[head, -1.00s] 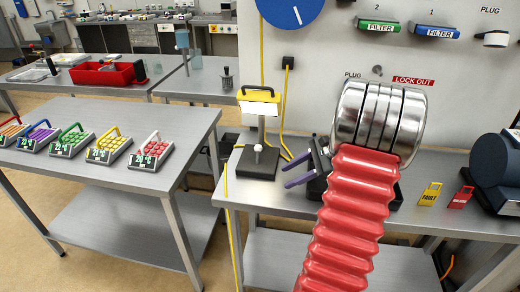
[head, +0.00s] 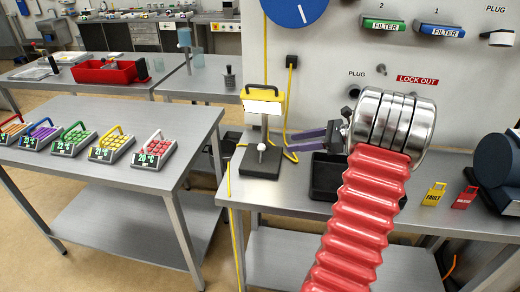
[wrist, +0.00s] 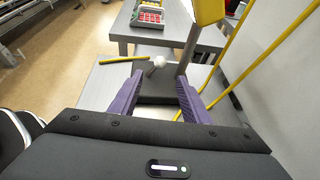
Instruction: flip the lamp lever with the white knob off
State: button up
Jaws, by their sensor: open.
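The lamp (head: 264,103) has a yellow head on a grey post and stands on a dark base (head: 262,164) near the left end of the bench. The white knob (head: 261,147) of its lever sits on a short stem at the front of the base. My gripper (head: 288,144) is right of the lamp, its purple fingers pointing left towards it. In the wrist view, the fingers (wrist: 160,80) are apart with nothing between them. The white knob (wrist: 159,62) shows ahead, beyond the tips, with the lamp post (wrist: 189,45) to its right.
A yellow cable (head: 290,100) runs down the panel (head: 330,50) behind the lamp. A black tray (head: 328,178) lies below my gripper. Yellow and red tags (head: 434,195) lie farther right. A side table (head: 110,118) with several colored crates stands left, across a gap.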

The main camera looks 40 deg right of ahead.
aim_at(262, 147)
jog(key=x, duration=1.3)
jog(key=shift+w+a+f, duration=0.15)
jog(key=shift+w+f, duration=0.05)
jog(key=shift+w, duration=0.1)
jog(key=shift+c, duration=0.5)
grip_shut()
